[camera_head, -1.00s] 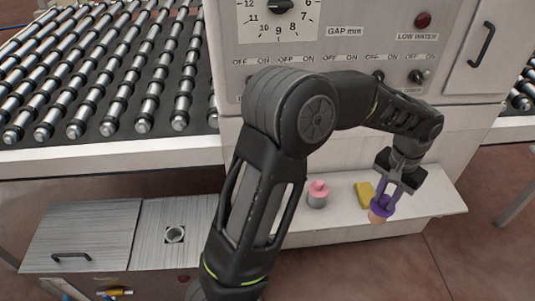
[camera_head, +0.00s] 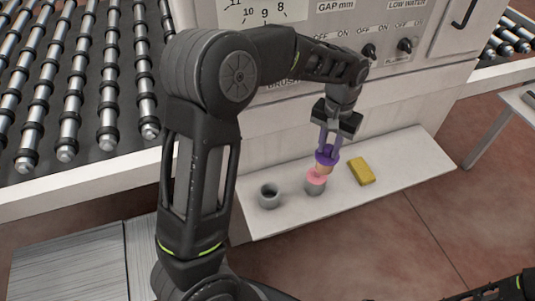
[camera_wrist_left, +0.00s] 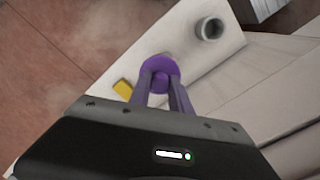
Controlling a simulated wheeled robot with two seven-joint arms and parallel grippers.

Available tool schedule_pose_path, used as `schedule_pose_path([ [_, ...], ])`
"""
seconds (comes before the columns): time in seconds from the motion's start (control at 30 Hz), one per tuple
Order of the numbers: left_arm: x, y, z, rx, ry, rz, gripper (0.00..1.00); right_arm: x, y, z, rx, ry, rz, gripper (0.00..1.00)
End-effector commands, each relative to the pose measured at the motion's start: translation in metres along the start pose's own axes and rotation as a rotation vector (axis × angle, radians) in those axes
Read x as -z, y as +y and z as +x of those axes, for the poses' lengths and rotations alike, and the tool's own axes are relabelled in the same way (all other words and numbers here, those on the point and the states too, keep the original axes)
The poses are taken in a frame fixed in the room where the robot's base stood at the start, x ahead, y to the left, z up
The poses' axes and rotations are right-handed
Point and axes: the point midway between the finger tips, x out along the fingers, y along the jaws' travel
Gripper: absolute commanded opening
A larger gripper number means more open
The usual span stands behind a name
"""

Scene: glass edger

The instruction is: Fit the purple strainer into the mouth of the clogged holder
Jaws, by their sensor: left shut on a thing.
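The purple strainer (camera_head: 327,155) has a tan lower part and is between the fingers of my left gripper (camera_head: 329,147), which is shut on it. In the left wrist view the strainer (camera_wrist_left: 160,75) is seen from above at the fingertips. A grey holder with a pink top (camera_head: 316,181) stands on the white shelf just below the strainer; the strainer's lower end overlaps the pink top, and I cannot tell whether they touch. This holder is hidden in the wrist view. A second grey holder (camera_head: 269,195) with an open dark mouth stands to its left. My right gripper is not seen.
A yellow block (camera_head: 362,171) lies on the white shelf (camera_head: 410,153) right of the pink-topped holder. The machine's panel with knobs rises behind the shelf. Rollers (camera_head: 70,110) are at the left. The shelf's right end is clear.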

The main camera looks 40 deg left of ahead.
Motion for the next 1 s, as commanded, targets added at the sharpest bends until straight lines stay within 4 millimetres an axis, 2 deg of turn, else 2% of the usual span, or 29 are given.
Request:
schedule_pose_path([
  [0.17,-0.023,-0.044,0.003,0.004,-0.002,-0.244,0.0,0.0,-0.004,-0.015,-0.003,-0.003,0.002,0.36],
  [0.3,-0.056,-0.086,0.012,0.004,-0.003,-0.538,0.0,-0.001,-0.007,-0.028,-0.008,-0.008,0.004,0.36],
  [0.43,-0.085,-0.112,0.019,0.002,-0.001,-0.763,0.0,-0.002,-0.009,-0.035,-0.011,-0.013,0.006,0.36],
  [0.6,-0.098,-0.122,0.025,-0.001,0.0,-0.869,0.0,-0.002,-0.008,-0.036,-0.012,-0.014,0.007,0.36],
  [1.0,-0.098,-0.12,0.025,-0.001,0.0,-0.826,0.0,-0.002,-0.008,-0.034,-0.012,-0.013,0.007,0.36],
])
